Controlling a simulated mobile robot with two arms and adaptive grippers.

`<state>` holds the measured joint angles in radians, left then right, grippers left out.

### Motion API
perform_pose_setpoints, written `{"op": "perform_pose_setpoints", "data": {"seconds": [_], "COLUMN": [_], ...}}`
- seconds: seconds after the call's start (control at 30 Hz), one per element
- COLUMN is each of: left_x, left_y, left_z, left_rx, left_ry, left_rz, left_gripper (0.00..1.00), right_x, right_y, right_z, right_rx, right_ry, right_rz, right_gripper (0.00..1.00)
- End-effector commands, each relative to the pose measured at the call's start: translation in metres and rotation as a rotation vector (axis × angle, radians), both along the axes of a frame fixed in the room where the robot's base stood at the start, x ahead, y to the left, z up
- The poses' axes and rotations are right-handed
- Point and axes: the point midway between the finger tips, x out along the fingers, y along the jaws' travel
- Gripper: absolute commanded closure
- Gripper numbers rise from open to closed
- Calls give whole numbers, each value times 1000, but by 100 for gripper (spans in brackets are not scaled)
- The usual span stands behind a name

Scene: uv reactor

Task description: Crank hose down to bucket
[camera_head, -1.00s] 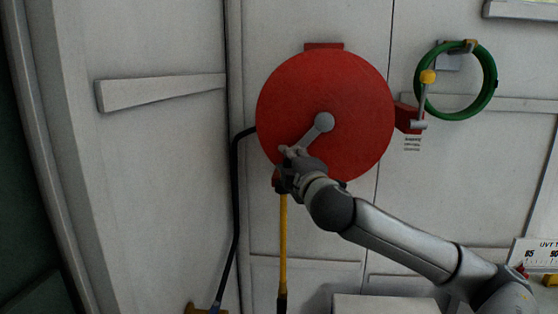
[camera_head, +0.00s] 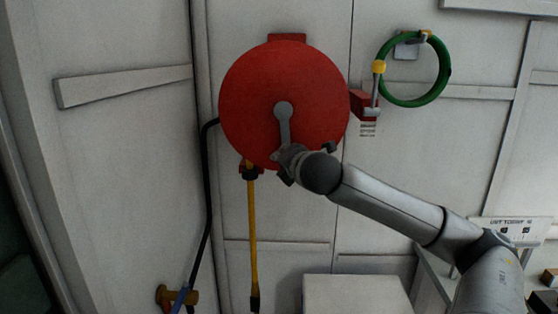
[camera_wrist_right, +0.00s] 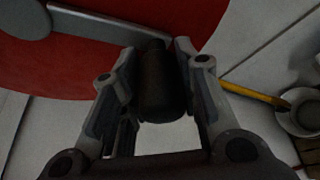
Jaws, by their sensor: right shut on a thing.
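The red hose reel (camera_head: 245,90) is on the white wall in the head view, with a grey crank arm (camera_head: 284,127) pointing almost straight down from its hub. My right gripper (camera_head: 288,163) is at the crank's outer end; in the right wrist view its fingers (camera_wrist_right: 158,85) are shut around the dark crank handle (camera_wrist_right: 160,88). The yellow hose (camera_head: 253,225) hangs straight down left of the gripper and ends in a dark nozzle (camera_head: 254,303). A pale round bucket (camera_wrist_right: 304,108) shows at the right wrist view's right edge, by the hose's end; whether the nozzle is inside is unclear. My left gripper is out of view.
A green hose coil (camera_head: 441,88) hangs on the wall right of the reel, beside a red bracket (camera_head: 362,104). A black pipe (camera_head: 207,205) runs down left of the reel to a valve (camera_head: 178,298). A pale box (camera_head: 355,292) stands below my right arm.

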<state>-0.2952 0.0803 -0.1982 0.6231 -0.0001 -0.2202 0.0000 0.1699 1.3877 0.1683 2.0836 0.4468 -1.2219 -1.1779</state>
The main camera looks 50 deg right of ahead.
Motion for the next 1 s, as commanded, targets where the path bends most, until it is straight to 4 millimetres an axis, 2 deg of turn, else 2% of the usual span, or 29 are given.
{"op": "perform_pose_setpoints", "data": {"seconds": [0.17,0.67,0.7,0.87,1.0], "left_x": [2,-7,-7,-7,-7], "left_y": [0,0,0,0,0], "left_z": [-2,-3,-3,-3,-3], "left_rx": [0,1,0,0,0], "left_ry": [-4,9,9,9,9], "left_rz": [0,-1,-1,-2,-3], "left_gripper": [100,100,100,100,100], "right_x": [-5,-6,-6,-6,-6], "right_y": [-5,-6,-6,-5,-5], "right_z": [-3,-2,-2,-1,0], "right_rx": [-30,-41,-41,-42,-43], "right_ry": [45,58,58,55,54], "right_rz": [-4,-2,-2,-2,-2], "right_gripper": [100,100,69,49,49]}}
